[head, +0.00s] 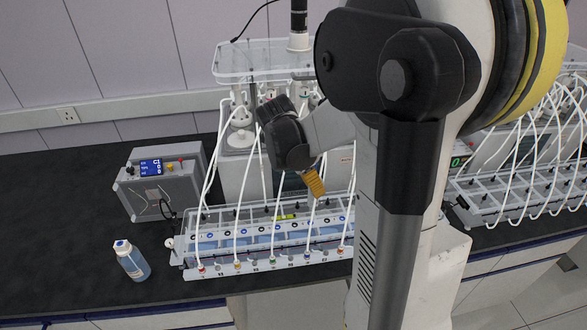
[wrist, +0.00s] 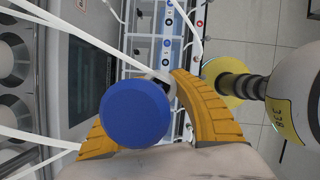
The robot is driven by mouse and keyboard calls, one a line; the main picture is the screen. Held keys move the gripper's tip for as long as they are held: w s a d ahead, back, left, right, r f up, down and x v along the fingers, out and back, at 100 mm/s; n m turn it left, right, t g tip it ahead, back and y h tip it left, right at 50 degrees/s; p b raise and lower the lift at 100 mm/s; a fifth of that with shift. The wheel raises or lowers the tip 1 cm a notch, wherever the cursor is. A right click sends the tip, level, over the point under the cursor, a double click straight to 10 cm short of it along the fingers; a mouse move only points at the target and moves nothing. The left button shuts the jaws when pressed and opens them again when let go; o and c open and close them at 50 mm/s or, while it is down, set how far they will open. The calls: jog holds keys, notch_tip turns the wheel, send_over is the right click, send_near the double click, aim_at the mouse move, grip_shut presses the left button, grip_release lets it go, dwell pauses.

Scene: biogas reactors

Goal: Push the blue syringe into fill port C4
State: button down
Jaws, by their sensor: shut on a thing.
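My gripper (head: 315,184) is low over the front reactor rack (head: 205,262) in the head view, its orange finger pointing down. In the wrist view my gripper (wrist: 152,97) is shut on the blue syringe, whose round blue end (wrist: 135,114) faces the camera. The rest of the syringe is mostly hidden behind that end and the fingers. A row of small round ports (wrist: 166,43) runs along the rack beyond the fingertips. I cannot read which is fill port C4, nor tell whether the syringe tip touches a port.
White tubes (head: 263,175) arch from the rear unit to the rack, close around my gripper. A grey control box (head: 165,182) and a blue bottle (head: 131,260) stand to the left. A second rack (head: 520,190) is at the right. The black bench is clear at far left.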

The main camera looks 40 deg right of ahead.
aim_at(311, 204)
jog(key=shift+d+f, duration=0.15)
jog(key=shift+f, duration=0.1)
jog(key=shift+w+a+f+b, duration=0.15)
jog(key=shift+a+f+b, duration=0.1)
jog(key=shift+f+b, duration=1.6)
jog(key=shift+f, duration=0.5)
jog(key=shift+f+b, duration=0.95)
jog(key=shift+f, duration=0.05)
dwell(0.3)
dwell(0.4)
jog(key=c, duration=1.1)
grip_release()
jog(key=v, duration=1.2)
